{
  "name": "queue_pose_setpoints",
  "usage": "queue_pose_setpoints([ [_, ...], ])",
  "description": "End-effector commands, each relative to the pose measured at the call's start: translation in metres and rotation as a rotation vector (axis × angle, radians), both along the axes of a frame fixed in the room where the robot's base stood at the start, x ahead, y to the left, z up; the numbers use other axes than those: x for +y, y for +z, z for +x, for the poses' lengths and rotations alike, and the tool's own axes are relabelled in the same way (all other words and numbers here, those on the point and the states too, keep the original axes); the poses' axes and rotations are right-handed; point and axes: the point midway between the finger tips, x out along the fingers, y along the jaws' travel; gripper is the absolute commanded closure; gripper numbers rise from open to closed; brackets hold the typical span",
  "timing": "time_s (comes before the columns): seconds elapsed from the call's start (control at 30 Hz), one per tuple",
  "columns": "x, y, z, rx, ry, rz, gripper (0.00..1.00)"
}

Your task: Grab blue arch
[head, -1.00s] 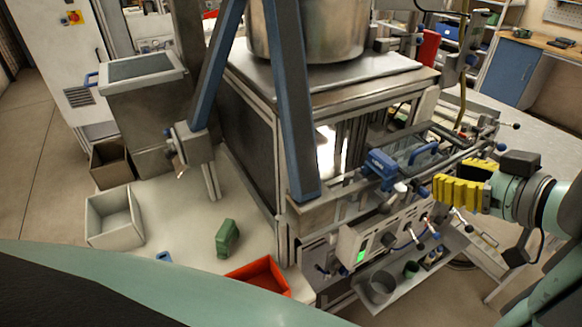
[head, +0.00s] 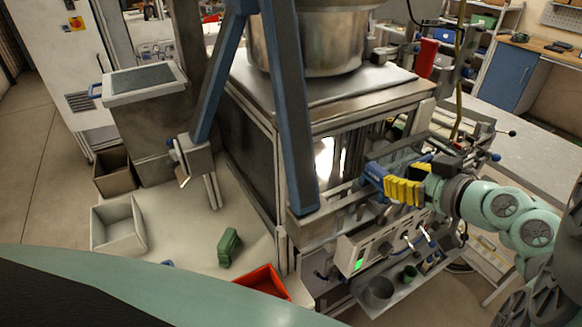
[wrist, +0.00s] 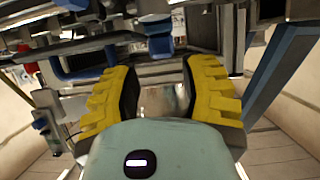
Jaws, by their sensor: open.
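A small blue piece (head: 167,264) lies on the pale worktop at the lower left of the head view. My own body hides part of it, so its arch shape cannot be made out. My gripper (head: 390,188), with yellow ribbed fingers, is on the right in front of the machine, far to the right of the blue piece. The wrist view shows its two fingers (wrist: 163,80) spread apart with nothing held between them. The blue piece cannot be made out in the wrist view.
A green block (head: 228,247), an open white box (head: 118,231) and a red-orange tray (head: 262,282) are on the worktop (head: 187,222). The machine's frame and slanted blue post (head: 290,110) stand between my gripper and that worktop. A blue machine part (head: 374,172) is close to my fingers.

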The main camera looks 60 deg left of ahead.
Motion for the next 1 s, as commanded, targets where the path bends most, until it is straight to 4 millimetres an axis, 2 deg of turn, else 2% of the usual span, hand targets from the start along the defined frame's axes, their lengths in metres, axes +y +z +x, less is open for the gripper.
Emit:
queue_pose_setpoints([
  [0.5,0.042,-0.011,-0.001,0.002,0.007,0.001,0.57],
  [0.9,0.048,-0.016,-0.001,0.001,0.005,0.0,0.57],
  [0.93,0.048,-0.015,-0.001,0.001,0.005,0.0,0.54],
  [1.0,0.048,-0.015,-0.001,0.001,0.005,0.0,0.61],
])
